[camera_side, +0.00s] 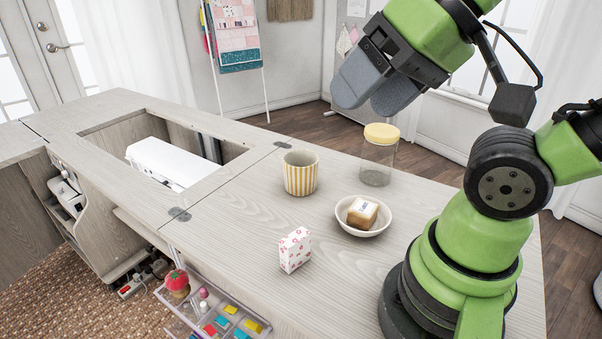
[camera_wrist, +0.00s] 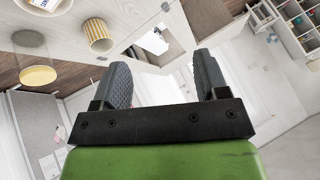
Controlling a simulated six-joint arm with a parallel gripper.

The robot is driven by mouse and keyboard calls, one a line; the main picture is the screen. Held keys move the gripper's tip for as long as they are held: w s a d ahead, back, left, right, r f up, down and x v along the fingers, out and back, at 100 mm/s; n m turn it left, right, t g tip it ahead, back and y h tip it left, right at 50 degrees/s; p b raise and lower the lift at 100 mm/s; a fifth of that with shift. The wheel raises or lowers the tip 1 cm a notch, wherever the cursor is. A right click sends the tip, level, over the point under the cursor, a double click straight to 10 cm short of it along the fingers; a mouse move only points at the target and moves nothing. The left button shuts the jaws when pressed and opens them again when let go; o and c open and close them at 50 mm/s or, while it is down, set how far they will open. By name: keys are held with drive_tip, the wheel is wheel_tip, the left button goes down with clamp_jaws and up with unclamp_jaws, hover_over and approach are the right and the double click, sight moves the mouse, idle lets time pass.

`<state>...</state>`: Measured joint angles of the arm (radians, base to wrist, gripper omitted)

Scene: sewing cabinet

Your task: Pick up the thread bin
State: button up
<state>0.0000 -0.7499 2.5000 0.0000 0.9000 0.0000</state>
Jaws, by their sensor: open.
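The likely thread bin is a small round tub with yellow and white vertical stripes (camera_side: 300,174), standing upright on the cabinet top (camera_side: 232,222). The tub also shows near the top left of the wrist view (camera_wrist: 99,40). My gripper (camera_side: 366,98) is high above the cabinet top, up and to the right of the tub in the side view. Its two grey fingers stand apart in the wrist view (camera_wrist: 160,68), with nothing between them. The gripper is well clear of the tub and touches nothing.
A clear jar with a yellow lid (camera_side: 379,160) stands right of the tub, below my gripper. A bowl (camera_side: 362,227) holds a small block, and a flowered box (camera_side: 295,249) stands nearby. A sunken opening holds a white machine (camera_side: 165,160). An open drawer (camera_side: 217,309) juts out in front.

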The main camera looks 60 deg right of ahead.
drive_tip(key=o, duration=0.5)
drive_tip(key=n+g+h, duration=0.2)
drive_tip(key=n+g, duration=0.3)
drive_tip(key=g, duration=0.1)
hover_over(301, 173)
drive_tip(key=w, duration=0.2)
wheel_tip(301, 173, down, 11)
drive_tip(key=shift+n+g, duration=0.5)
drive_tip(key=shift+g, duration=0.1)
drive_tip(key=shift+w+d+f, duration=0.1)
drive_tip(key=shift+d+f, duration=0.45)
drive_tip(key=shift+f, duration=2.2)
drive_tip(key=shift+d+f, duration=0.6)
drive_tip(key=shift+f, duration=2.15)
drive_tip(key=shift+w+d+f, duration=0.1)
drive_tip(key=shift+d+f, duration=0.45)
drive_tip(key=shift+f, duration=2.2)
